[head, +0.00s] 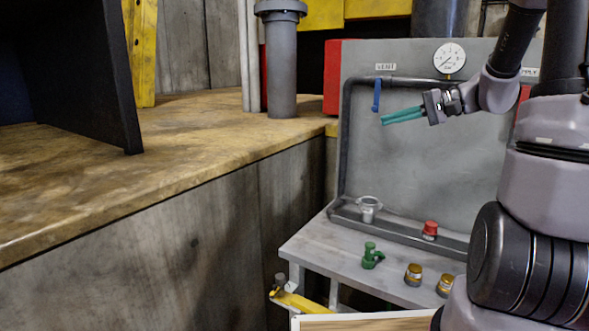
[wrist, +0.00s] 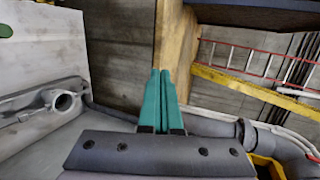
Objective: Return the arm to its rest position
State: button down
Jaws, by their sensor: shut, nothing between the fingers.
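My gripper (head: 384,118) shows in the head view in front of the grey panel (head: 420,165), just below the blue lever (head: 377,95). Its teal fingers are shut together with nothing between them. They point left. The fingers (wrist: 161,80) also show in the wrist view, side by side and touching. My arm reaches in from the right of the head view, with the forearm raised above the small table.
A round gauge (head: 449,57) is on the panel. Below, a grey table (head: 330,250) bears a green valve (head: 372,256), a red-capped part (head: 430,230) and brass-coloured fittings (head: 414,274). A broad brown ledge (head: 190,130) with a grey post (head: 282,70) is at left.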

jog(key=s+a+r+n+g+h, duration=0.1)
jog(key=s+a+h, duration=0.15)
jog(key=s, duration=0.35)
jog(key=s+a+n+g+h, duration=0.1)
jog(key=s+a+g+h, duration=0.15)
jog(key=s, duration=0.35)
jog(key=s+d+r+t+h, duration=0.3)
jog(key=s+d+t+h, duration=0.1)
jog(key=s, duration=0.3)
jog(key=shift+r+m+t+h, duration=0.35)
jog(key=shift+t+h, duration=0.2)
jog(key=shift+h, duration=0.25)
